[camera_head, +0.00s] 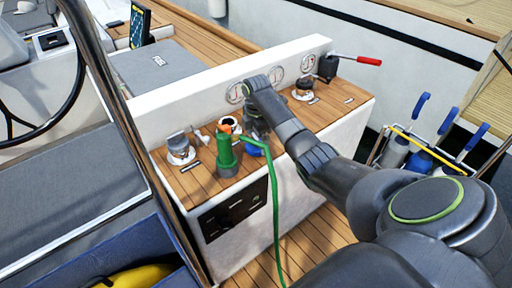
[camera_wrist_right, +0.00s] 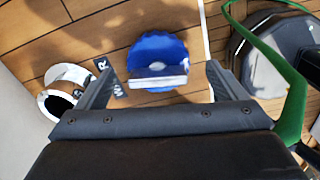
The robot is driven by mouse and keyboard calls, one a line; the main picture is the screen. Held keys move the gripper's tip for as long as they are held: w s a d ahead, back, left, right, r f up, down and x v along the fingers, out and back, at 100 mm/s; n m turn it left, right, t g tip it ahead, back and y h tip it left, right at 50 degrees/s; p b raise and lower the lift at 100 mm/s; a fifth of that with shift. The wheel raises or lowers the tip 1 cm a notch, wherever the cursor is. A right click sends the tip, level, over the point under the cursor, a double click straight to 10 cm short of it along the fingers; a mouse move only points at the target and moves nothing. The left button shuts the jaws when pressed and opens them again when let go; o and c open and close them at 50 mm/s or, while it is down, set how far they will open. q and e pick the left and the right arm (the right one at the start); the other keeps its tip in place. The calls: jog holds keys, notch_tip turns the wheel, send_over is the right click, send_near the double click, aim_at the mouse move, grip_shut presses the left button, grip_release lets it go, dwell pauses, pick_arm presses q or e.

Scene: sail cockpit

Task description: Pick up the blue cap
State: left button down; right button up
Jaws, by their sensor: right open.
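The blue cap (camera_wrist_right: 155,50) lies on the wooden top of the console, with a pale raised bar across it. In the right wrist view it sits between the two fingers of my right gripper (camera_wrist_right: 159,74), which is open and not closed on it. I cannot tell how far above the cap the fingers are. In the head view the blue cap (camera_head: 251,151) shows partly, below my right gripper (camera_head: 257,135), whose fingers are largely hidden by the arm. My left gripper is not in view.
A white-rimmed open port (camera_wrist_right: 67,88) is left of the cap in the wrist view.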

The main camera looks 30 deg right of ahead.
aim_at(256, 144)
notch_tip(256, 144, down, 4)
jog(key=shift+w+r, duration=0.1)
jog(key=shift+r, duration=0.15)
jog(key=shift+r, duration=0.1)
jog(key=c, duration=1.1)
